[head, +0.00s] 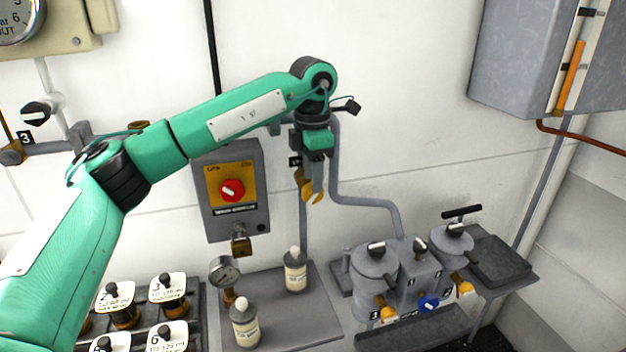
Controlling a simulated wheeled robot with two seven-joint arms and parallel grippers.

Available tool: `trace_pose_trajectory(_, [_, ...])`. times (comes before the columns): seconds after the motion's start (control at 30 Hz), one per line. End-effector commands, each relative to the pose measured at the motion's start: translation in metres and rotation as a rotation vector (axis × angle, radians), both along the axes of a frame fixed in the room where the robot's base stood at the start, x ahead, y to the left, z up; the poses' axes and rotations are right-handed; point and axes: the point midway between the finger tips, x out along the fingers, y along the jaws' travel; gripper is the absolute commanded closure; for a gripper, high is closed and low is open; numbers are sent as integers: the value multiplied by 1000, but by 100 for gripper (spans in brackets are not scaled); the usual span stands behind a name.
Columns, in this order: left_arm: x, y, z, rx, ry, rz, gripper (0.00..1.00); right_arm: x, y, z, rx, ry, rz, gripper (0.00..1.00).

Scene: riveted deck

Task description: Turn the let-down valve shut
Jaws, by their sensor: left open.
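My left gripper (311,194) hangs fingers down in front of the white wall, just right of the grey switch box. Its jaws are open and look empty, with orange-yellow at the tips. No readable label tells me which fitting is the let-down valve. The small valves in view are a blue knob (428,304) low on the twin-pot unit (375,268), and yellow handles (388,313) beside it. The gripper is above and left of these, apart from them. A small dark tag (295,161) shows beside the gripper; what it belongs to is partly hidden.
The switch box (232,222) has a red knob and a padlock below. Two white-capped bottles (295,271) and a pressure gauge (225,270) stand at a grey shelf. Several labelled jars (168,289) sit lower left. A grey cabinet (520,55) hangs upper right.

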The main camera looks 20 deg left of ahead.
Motion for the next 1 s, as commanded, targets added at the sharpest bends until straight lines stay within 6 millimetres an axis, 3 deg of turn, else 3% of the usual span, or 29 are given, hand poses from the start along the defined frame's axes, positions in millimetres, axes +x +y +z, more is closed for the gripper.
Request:
trace_pose_trajectory(0.2, [0, 0, -24, 0, 1, 0, 55, 1, -2, 7, -3, -1, -1, 64])
trace_pose_trajectory(0.57, [0, 0, -29, 0, 0, 0, 55, 2, -1, 7, -1, -1, 0, 64])
trace_pose_trajectory(0.8, [0, 0, -29, 0, 0, 0, 99, 2, 4, 7, 4, -1, 0, 64])
trace_pose_trajectory(1.0, [0, -1, -28, 9, 6, -1, 99, 2, 6, 9, 6, -2, 0, 64])
